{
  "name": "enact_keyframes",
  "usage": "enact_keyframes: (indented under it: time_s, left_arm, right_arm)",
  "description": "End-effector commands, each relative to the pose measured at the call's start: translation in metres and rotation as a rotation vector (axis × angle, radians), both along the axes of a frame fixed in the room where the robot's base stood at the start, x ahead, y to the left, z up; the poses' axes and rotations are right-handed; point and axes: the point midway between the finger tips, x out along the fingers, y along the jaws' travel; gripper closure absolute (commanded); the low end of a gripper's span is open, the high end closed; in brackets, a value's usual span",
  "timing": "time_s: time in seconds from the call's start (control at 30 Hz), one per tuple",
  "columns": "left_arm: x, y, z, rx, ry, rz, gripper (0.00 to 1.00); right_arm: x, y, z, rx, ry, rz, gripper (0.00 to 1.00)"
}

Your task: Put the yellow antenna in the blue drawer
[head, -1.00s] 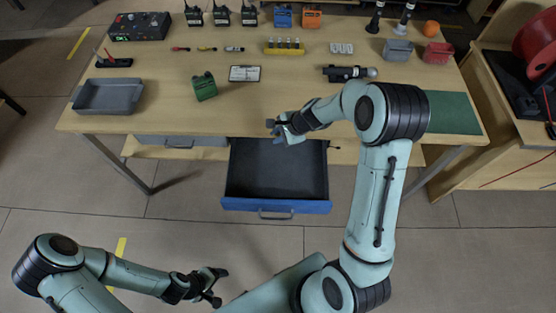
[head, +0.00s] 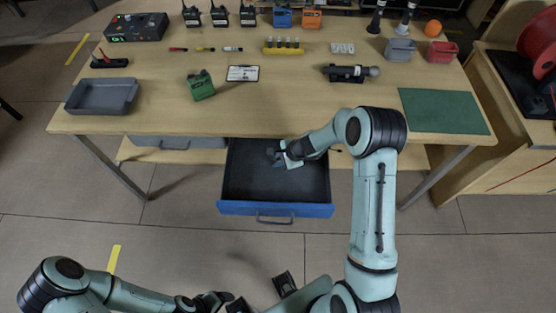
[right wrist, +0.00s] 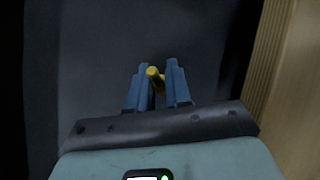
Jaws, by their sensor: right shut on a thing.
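The blue drawer (head: 230,208) stands pulled out below the table's front edge, with a dark, bare inside. My right gripper (head: 275,154) is over the back middle of the drawer's opening, pointing left in the head view. In the right wrist view, its blue fingers (right wrist: 158,82) are shut on the yellow antenna (right wrist: 153,73). Only a short yellow end shows between the fingertips, against the dark drawer inside. The antenna cannot be made out in the head view. My left gripper (head: 218,299) is low at the bottom edge of the head view, away from the drawer and partly cut off.
Several radios, tools and small bins stand farther back. A wooden side bench (head: 515,150) is at right.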

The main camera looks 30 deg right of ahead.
Motion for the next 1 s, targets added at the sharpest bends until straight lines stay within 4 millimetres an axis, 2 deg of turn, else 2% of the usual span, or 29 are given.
enact_keyframes:
  time_s: [0.23,0.27,0.3,0.6,0.73,0.87,1.0]
  left_arm:
    - [-0.001,0.000,-0.003,0.000,0.001,0.000,0.24]
    - [-0.002,0.000,-0.003,0.000,0.001,0.000,0.24]
    - [-0.001,0.000,-0.002,0.000,0.001,0.000,0.24]
    - [-0.001,0.000,-0.002,0.000,0.001,0.000,0.24]
    - [0.002,0.000,0.003,0.000,-0.002,0.000,0.24]
    - [0.003,0.000,0.005,0.000,-0.003,0.000,0.24]
    - [0.006,0.000,0.011,0.000,-0.007,0.000,0.24]
  right_arm:
    - [0.000,0.000,-0.002,0.000,-0.001,0.002,1.00]
    - [0.000,0.000,-0.003,0.000,-0.001,0.002,0.78]
    - [0.000,0.000,-0.002,0.000,-0.001,0.002,0.71]
    - [0.000,0.000,-0.001,0.000,0.000,0.001,0.71]
    - [0.000,-0.001,0.006,0.000,-0.002,0.000,0.71]
    - [-0.008,-0.007,0.023,-0.001,-0.004,-0.001,0.71]
    - [-0.022,-0.017,0.051,-0.002,-0.005,0.000,0.71]
